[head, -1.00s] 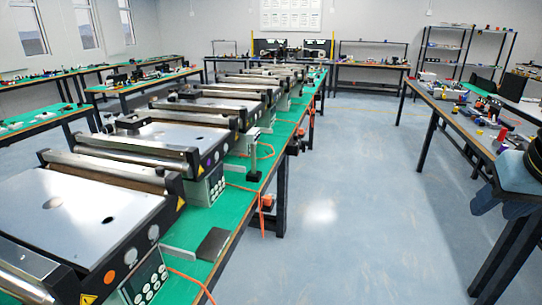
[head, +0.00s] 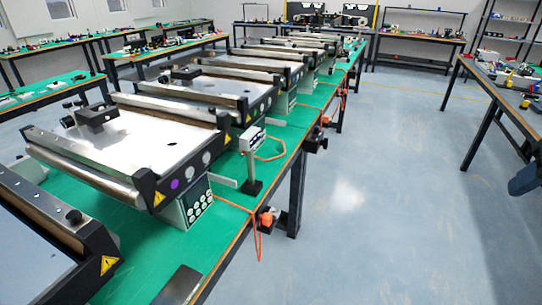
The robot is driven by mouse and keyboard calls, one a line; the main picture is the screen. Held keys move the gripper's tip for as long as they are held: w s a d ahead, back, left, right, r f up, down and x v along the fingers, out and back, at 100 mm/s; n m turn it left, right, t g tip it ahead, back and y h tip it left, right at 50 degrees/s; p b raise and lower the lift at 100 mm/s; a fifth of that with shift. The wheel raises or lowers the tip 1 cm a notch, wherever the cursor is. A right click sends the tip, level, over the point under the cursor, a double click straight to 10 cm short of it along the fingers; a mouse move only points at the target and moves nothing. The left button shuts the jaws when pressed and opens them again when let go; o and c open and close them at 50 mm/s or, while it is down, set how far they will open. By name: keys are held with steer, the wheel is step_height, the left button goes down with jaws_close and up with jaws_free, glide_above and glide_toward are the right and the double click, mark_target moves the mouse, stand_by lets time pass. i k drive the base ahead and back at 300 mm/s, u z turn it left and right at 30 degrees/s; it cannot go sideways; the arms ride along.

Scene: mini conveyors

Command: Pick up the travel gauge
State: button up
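No label marks the travel gauge, and I cannot tell for certain which thing it is. A small grey box on an upright post with a dark base (head: 252,160) stands on the green bench top beside the conveyors, near the right edge, and looks like a gauge. A black block-like device (head: 97,118) sits on the left part of a silver conveyor plate (head: 150,140). A similar dark device (head: 186,73) sits on the conveyor behind it. My gripper is not in view.
Several mini conveyors line the long green bench (head: 225,238). Orange cables (head: 262,240) hang over its right edge. A dark flat plate (head: 180,285) lies at the front. Blue floor (head: 370,200) is open to the right, up to another bench (head: 490,85).

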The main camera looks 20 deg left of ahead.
mark_target(252, 187)
steer(key=i, duration=1.9)
steer(key=z, duration=0.95)
steer(key=i, duration=0.1)
steer(key=u, duration=2.75)
steer(key=k, duration=0.75)
steer(key=u, duration=0.2)
steer(key=i, duration=0.55)
